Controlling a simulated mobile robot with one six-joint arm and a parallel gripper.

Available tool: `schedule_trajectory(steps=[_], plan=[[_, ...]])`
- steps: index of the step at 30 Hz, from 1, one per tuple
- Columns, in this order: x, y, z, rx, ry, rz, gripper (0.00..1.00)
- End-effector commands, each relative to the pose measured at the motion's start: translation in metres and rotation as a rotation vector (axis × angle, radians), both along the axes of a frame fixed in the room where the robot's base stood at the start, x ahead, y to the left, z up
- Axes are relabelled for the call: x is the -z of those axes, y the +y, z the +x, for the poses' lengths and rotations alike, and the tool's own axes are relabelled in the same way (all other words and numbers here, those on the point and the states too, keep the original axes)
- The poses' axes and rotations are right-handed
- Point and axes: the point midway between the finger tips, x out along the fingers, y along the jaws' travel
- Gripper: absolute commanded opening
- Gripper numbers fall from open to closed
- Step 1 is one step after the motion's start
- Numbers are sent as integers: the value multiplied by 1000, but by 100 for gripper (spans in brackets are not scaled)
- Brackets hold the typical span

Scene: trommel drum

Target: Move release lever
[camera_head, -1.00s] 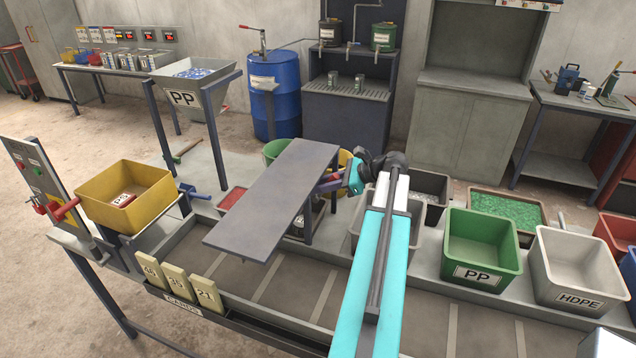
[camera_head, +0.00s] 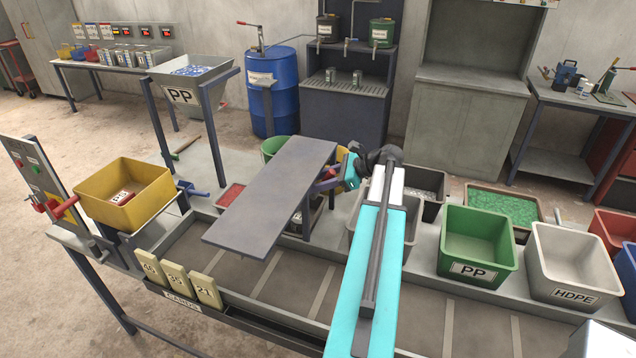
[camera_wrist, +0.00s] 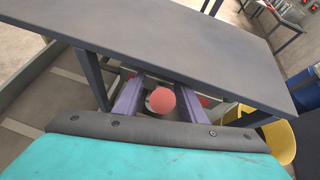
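A red ball knob (camera_wrist: 162,100) shows in the wrist view beneath the grey plate; it may be the end of the release lever, but its shaft is hidden. My gripper (camera_wrist: 158,98) has its two purple fingers apart, one on each side of the knob. I see a small gap at the left finger; whether the right finger touches is unclear. In the head view my gripper (camera_head: 322,183) reaches under the right side of the grey plate (camera_head: 275,195), which hides the fingertips and the knob.
The grey plate lies close over my gripper on dark legs. Yellow bin (camera_head: 125,192), red-handled lever (camera_head: 62,209) and blue handle (camera_head: 192,188) are at left. Green PP bin (camera_head: 472,271) and white HDPE bin (camera_head: 567,297) are at right. Number cards (camera_head: 178,280) stand at the conveyor's front.

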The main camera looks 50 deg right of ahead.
Motion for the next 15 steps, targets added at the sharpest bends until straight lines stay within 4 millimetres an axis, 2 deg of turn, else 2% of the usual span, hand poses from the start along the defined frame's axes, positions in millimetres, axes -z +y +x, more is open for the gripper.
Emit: schedule_trajectory(steps=[8, 15], plan=[[-2, -3, -5, 0, 1, 0, 37], [-13, -12, -25, 0, 0, -2, 37]])
